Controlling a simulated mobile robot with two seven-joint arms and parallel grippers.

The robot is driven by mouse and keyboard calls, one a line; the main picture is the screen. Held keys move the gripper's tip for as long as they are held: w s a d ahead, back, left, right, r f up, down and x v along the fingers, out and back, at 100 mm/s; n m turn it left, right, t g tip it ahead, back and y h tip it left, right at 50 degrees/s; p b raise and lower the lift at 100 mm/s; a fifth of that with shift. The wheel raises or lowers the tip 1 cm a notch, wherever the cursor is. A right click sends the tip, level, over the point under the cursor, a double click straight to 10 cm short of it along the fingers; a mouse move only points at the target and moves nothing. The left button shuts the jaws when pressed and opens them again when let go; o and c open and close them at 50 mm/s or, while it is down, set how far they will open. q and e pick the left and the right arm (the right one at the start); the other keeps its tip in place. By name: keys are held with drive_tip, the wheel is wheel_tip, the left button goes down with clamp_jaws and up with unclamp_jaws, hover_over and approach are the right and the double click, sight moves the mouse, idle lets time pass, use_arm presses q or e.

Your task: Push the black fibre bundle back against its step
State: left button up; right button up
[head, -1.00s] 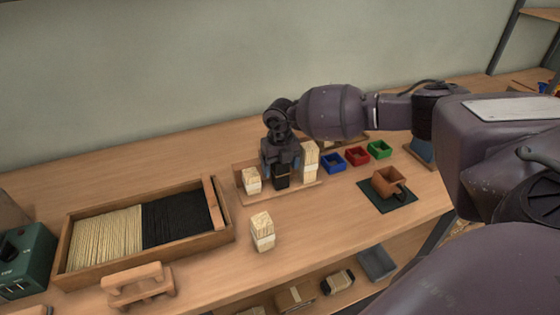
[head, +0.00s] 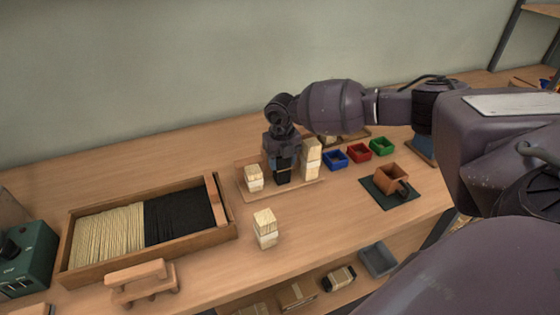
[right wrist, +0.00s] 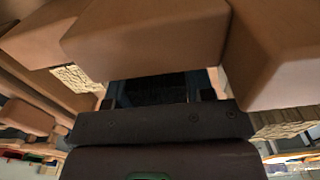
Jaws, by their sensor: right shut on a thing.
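The black fibre bundle (head: 283,177) stands on a small wooden stand (head: 297,192) between a short pale bundle (head: 254,179) on its left and a taller pale bundle (head: 311,158) on its right. My right gripper (head: 283,165) points down from above and is shut on the black bundle. In the right wrist view the black bundle (right wrist: 158,90) shows dark between the fingers, close to brown blocks (right wrist: 150,35) of the stand. Whether it touches its step cannot be told. My left gripper is not in view.
Another pale bundle (head: 265,230) stands on the bench in front of the stand. A wooden tray (head: 228,214) of pale and black fibres lies to the left. Blue (head: 335,160), red (head: 357,153) and green (head: 382,147) bins and a brown cup (head: 391,180) stand to the right.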

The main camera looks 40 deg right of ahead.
drive_tip(key=shift+w+d+r, duration=0.1)
drive_tip(key=shift+w+r, duration=0.15)
drive_tip(key=shift+w, duration=0.05)
drive_tip(key=o, duration=1)
drive_tip(key=shift+w+r, duration=0.1)
drive_tip(key=shift+r, duration=0.05)
drive_tip(key=shift+d+r, duration=0.1)
drive_tip(key=shift+r, duration=0.05)
drive_tip(key=shift+w+r, duration=0.1)
drive_tip(key=shift+r, duration=0.15)
drive_tip(key=r, duration=0.2)
drive_tip(key=r+p, duration=0.1)
drive_tip(key=r, duration=0.5)
drive_tip(key=shift+s+r, duration=0.25)
drive_tip(key=shift+s, duration=0.05)
drive_tip(key=shift+s+r, duration=0.15)
drive_tip(key=shift+r, duration=0.25)
drive_tip(key=shift+a+f, duration=0.1)
drive_tip(key=shift+a, duration=0.1)
